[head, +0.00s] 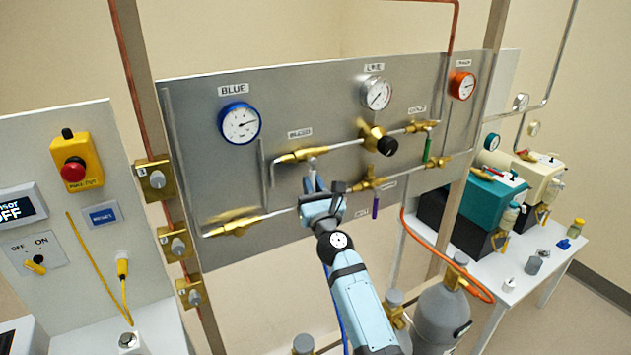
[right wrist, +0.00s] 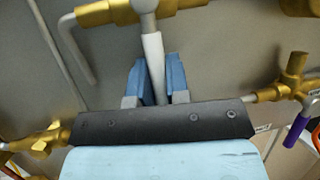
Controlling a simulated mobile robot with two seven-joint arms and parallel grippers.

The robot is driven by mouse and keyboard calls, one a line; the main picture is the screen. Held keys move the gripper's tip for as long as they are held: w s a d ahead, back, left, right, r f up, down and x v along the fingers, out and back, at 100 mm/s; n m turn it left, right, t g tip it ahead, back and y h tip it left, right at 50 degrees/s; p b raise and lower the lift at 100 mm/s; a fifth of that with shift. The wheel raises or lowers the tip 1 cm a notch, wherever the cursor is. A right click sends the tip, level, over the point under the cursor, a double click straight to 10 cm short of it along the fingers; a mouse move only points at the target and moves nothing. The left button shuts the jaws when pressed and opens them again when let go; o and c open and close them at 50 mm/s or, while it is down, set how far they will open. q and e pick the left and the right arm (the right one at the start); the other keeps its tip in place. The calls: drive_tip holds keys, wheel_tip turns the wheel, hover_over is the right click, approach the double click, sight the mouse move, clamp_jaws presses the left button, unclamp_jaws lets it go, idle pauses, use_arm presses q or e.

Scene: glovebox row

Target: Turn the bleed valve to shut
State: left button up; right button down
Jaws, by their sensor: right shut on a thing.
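The bleed valve is a brass body (head: 298,155) on the upper pipe run, just under a small label too blurred to read surely. It also shows at the top of the right wrist view (right wrist: 112,12). Its pale grey lever (right wrist: 153,55) hangs down from the hub, roughly across the pipe. My right gripper (head: 312,184) is below the valve body. In the right wrist view its blue fingers (right wrist: 158,80) are shut on the lever, one on each side. The lever's lower end is hidden behind the dark gripper body. My left gripper is not in view.
Grey cylinders (head: 443,310) stand low at the right. A blue-rimmed gauge (head: 240,123) is at upper left.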

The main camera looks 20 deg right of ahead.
idle(0.5)
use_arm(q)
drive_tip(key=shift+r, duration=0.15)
use_arm(e)
drive_tip(key=c, duration=1.1)
unclamp_jaws()
drive_tip(key=shift+a, duration=0.1)
drive_tip(key=shift+f, duration=0.1)
